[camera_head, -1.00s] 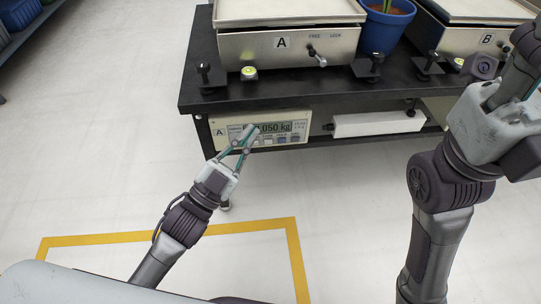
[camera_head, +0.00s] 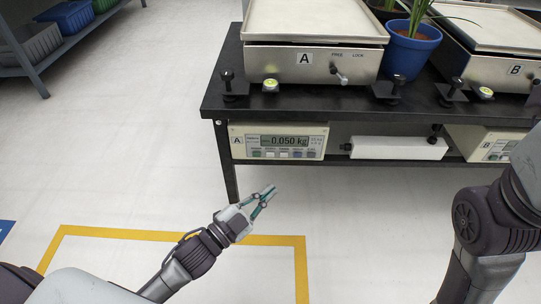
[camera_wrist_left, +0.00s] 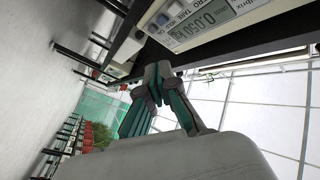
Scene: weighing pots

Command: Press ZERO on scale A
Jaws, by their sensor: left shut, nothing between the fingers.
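Scale A (camera_head: 315,62) stands on the black table, with its "A" label and a FREE/LOCK lever on its front. Its indicator (camera_head: 235,152) is mounted below the tabletop. The display (camera_head: 284,141) reads 0.050 kg, with a row of small buttons beneath it. The display also shows tilted at the top of the left wrist view (camera_wrist_left: 205,20), with part of its button row. My left gripper (camera_head: 268,192) is shut and empty, below and in front of the indicator, apart from it. My right arm shows at the right edge; its gripper is out of view.
The black table (camera_head: 310,103) carries a blue pot (camera_head: 408,52) with a plant and scale B (camera_head: 490,70). A white box (camera_head: 400,149) is under the tabletop. Yellow floor tape (camera_head: 270,240) lies below. A shelf with bins (camera_head: 72,16) stands at the far left.

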